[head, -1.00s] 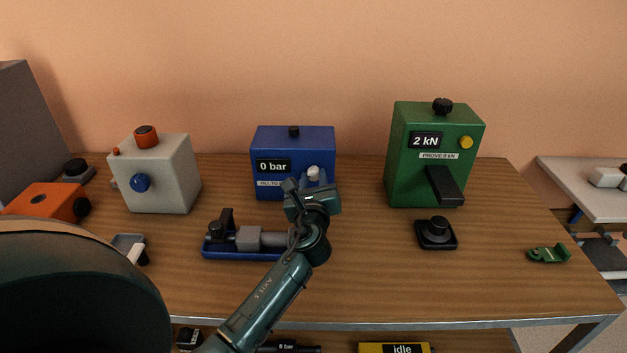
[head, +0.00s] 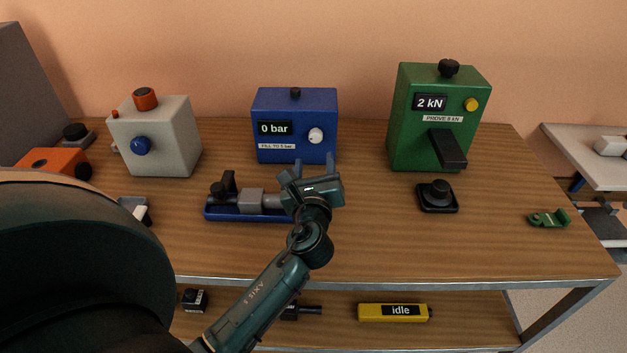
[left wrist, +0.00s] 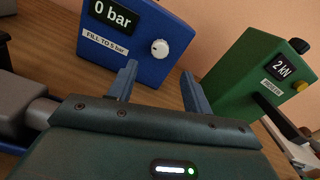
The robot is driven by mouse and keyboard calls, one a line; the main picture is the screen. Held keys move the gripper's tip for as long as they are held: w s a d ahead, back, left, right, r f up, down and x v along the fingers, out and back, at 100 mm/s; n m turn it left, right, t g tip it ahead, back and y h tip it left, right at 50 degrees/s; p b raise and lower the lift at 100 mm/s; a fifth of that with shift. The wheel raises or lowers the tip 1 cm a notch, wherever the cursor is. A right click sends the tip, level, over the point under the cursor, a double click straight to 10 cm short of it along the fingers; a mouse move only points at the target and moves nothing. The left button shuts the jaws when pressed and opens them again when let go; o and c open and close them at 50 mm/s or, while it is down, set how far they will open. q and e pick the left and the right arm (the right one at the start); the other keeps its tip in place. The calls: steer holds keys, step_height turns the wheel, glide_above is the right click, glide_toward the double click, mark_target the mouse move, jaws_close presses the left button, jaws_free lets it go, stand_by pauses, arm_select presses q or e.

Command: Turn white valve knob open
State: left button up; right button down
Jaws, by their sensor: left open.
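The white valve knob (head: 315,136) is on the front of the blue box (head: 276,151), right of its display reading "0 bar". A label there reads "FILL TO 5 bar". In the left wrist view the white knob (left wrist: 160,49) shows beyond the fingers, between them in the picture. My left gripper (head: 316,163) is open and empty. It is in front of and below the knob, apart from it, with its fingers toward the box. My right gripper is not in view.
A blue-based vise-like fixture (head: 245,213) lies just left of my left gripper. A green box (head: 400,155) with a black lever stands to the right, a black knob block (head: 437,197) before it. A grey box (head: 180,150) stands left. Table between is clear.

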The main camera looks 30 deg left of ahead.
arm_select(q)
steer(key=v, duration=0.5)
stand_by(0.5)
